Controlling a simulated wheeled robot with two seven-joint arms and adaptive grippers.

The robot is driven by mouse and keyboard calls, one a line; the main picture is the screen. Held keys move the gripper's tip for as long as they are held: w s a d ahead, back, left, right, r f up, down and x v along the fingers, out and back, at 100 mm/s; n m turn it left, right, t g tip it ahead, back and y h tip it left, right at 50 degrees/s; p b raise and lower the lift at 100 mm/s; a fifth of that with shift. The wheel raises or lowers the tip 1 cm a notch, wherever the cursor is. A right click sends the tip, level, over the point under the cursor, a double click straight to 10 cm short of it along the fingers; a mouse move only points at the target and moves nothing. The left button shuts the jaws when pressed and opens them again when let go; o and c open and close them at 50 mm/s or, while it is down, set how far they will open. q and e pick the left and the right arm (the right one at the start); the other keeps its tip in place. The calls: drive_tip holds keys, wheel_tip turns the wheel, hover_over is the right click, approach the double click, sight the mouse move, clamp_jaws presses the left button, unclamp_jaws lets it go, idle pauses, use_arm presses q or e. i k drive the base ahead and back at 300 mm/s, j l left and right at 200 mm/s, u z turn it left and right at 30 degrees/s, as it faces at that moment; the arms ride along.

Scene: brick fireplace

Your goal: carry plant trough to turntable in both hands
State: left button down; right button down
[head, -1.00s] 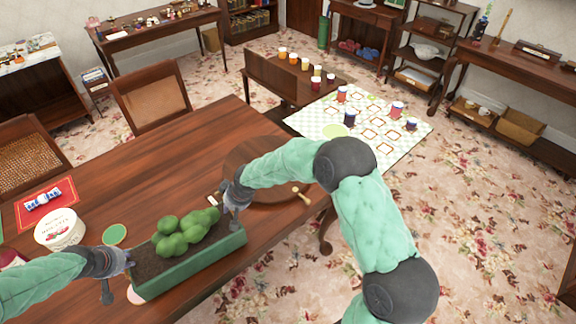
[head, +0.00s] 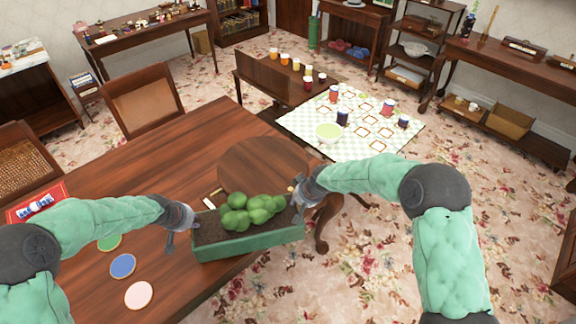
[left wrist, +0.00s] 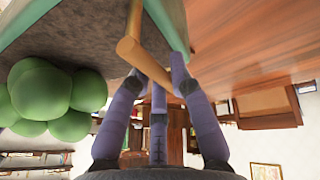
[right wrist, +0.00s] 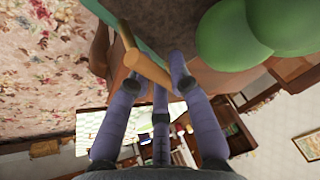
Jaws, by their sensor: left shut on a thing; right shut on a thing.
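The plant trough (head: 250,246) is a long green box with dark soil and round green bushes, held level between my two grippers in the head view. My left gripper (head: 186,222) is shut on a wooden handle (left wrist: 145,58) at the trough's left end. My right gripper (head: 300,196) is shut on a wooden handle (right wrist: 143,65) at its right end. The turntable (head: 262,165) is a round dark wooden disc on the table, just behind the trough. The bushes hide part of its near edge. The trough's front overhangs the table's edge.
Round coasters, a blue one (head: 123,266) and a pink one (head: 138,294), lie on the table (head: 150,190) left of the trough. A small white item (head: 209,203) lies behind the trough.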

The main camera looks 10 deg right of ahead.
sight(276, 169)
drive_tip(key=z, duration=0.55)
drive_tip(key=i+j, duration=0.2)
drive_tip(key=i, duration=0.3)
drive_tip(key=i+j, duration=0.25)
drive_tip(key=i, duration=0.2)
